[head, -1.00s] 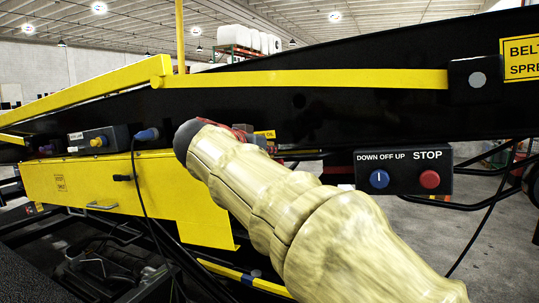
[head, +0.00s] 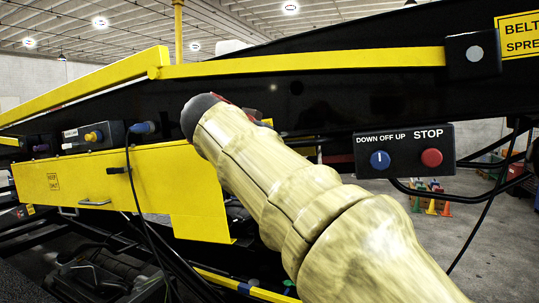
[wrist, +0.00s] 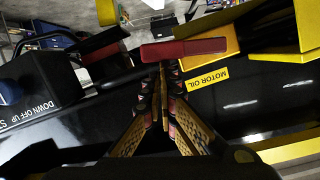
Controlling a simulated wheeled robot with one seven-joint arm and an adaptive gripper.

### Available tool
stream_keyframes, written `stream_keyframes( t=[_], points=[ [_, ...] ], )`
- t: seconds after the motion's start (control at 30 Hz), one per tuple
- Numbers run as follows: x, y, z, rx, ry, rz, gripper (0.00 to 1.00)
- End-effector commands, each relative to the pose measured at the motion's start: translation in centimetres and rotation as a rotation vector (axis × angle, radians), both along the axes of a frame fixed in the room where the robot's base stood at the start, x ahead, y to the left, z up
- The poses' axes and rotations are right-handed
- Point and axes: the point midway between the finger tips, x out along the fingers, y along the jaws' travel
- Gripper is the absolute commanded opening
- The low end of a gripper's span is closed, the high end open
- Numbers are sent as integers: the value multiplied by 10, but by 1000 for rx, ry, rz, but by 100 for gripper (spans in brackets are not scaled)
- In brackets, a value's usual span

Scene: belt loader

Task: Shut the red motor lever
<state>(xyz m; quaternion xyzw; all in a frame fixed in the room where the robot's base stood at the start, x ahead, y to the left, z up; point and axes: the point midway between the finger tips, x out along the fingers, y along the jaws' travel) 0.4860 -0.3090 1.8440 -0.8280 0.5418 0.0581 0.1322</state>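The red lever (wrist: 184,50) shows in the wrist view as a flat red bar lying crosswise, just beyond my fingertips. A yellow "MOTOR OIL" label (wrist: 207,79) is on the black panel beside it. My gripper (wrist: 162,73) points at the lever's left part, with its fingers drawn together and nothing visibly held. Whether the tips touch the lever is not clear. In the head view my arm hides the gripper and most of that spot; a small red patch shows at the arm's end, and I cannot tell whether it is the lever.
A control box (head: 404,153) with a blue knob (head: 380,160) and red stop button (head: 431,158) is right of my arm. A yellow panel (head: 125,185) with a hanging cable stands left. A yellow rail (head: 310,62) runs above. Colored cones (head: 432,198) stand on open floor at right.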

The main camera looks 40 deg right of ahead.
Motion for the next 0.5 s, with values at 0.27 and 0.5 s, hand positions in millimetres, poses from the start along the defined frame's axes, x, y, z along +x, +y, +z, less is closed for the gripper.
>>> stream_keyframes(
  t=[0.27,0.5],
  points=[
    [-4,-2,-22,58,-140,-1,0],
    [-5,-3,-34,111,-268,0,0]
  ],
)
